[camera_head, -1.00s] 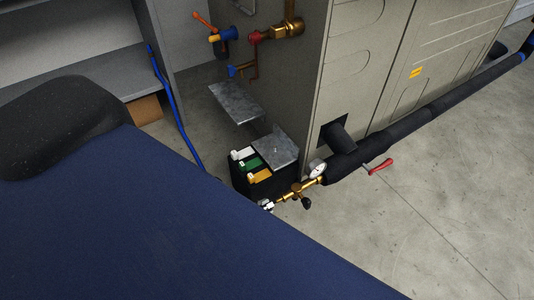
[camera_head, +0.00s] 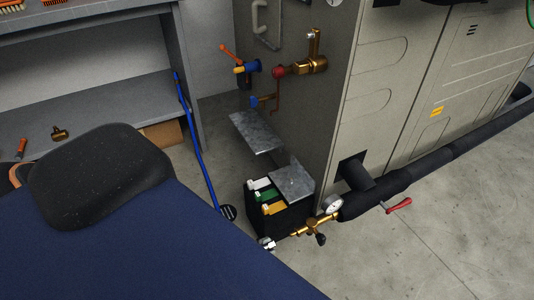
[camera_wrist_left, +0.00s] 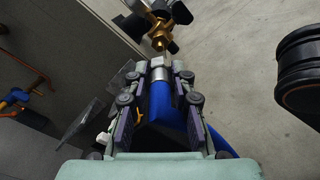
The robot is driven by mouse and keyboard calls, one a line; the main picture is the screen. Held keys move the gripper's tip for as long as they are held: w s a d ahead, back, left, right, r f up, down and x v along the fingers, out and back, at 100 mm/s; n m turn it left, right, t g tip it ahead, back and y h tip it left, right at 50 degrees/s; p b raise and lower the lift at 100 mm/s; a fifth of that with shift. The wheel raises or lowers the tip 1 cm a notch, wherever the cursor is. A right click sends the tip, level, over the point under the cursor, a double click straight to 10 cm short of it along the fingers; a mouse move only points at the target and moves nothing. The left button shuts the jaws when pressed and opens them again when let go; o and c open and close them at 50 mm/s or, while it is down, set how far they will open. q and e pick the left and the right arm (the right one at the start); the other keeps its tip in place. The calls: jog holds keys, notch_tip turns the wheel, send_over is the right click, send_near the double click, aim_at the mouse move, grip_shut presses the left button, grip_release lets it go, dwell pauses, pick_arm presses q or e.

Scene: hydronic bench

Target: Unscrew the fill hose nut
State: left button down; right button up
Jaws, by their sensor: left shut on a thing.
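In the left wrist view my left gripper (camera_wrist_left: 159,78) is shut around the silver fill hose nut (camera_wrist_left: 158,63). The blue fill hose (camera_wrist_left: 168,108) runs back from the nut between the fingers. The brass valve (camera_wrist_left: 159,38) with black handles sits just beyond the nut. In the head view a silver fitting (camera_head: 267,243) shows at the near end of the brass valve assembly (camera_head: 312,226). My large blue and black arm link covers the lower left there and hides the gripper. My right gripper is in neither view.
A pressure gauge (camera_head: 332,205) and a black insulated pipe (camera_head: 430,165) with a red lever (camera_head: 399,205) lie right of the valve. A black bin (camera_head: 279,218) with coloured items stands behind it, below a metal shelf (camera_head: 254,132). Floor at right is clear.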

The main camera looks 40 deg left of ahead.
pick_arm(q)
jog(key=shift+v, duration=1.7)
